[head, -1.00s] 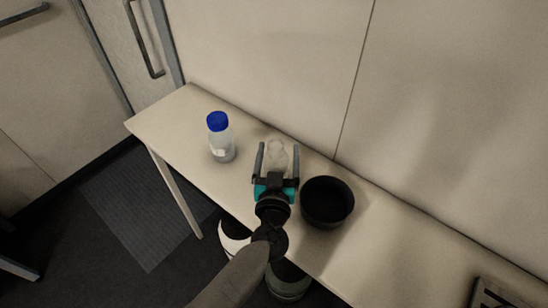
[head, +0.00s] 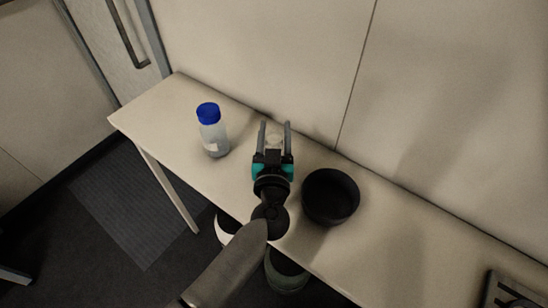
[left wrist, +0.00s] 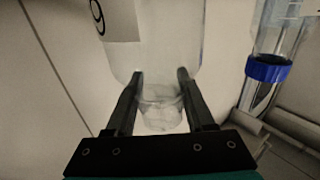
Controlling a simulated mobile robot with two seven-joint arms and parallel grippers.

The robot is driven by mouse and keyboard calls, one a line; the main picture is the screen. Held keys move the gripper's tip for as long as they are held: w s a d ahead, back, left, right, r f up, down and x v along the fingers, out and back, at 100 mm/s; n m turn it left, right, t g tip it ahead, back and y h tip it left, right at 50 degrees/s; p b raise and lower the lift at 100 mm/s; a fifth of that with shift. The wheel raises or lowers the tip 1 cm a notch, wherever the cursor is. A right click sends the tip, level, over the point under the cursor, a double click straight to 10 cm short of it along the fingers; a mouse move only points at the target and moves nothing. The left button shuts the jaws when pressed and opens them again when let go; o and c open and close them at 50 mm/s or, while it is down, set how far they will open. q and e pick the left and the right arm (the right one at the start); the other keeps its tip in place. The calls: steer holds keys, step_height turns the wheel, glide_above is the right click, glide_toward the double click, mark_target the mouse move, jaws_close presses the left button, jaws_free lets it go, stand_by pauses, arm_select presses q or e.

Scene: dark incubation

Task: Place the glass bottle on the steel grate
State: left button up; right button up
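The clear glass bottle (head: 274,142) stands on the narrow table, mostly hidden by my left gripper in the head view. In the left wrist view the bottle (left wrist: 170,42) shows a pale label and a rounded glass top between the fingers. My left gripper (head: 275,126) has its two fingers closed in on either side of the bottle's neck, and they appear to touch it. A grey metal piece with dark openings, which looks like the steel grate (head: 497,292), is cut off at the lower right corner. My right gripper is not in view.
A blue-capped bottle (head: 212,135) stands left of my gripper, and a black round bowl (head: 330,197) stands close on its right. The pale table (head: 420,250) is clear between bowl and grate. A wall runs along its back. Containers stand on the floor below the front edge.

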arm_select(q)
jaws_close()
stand_by(0.9)
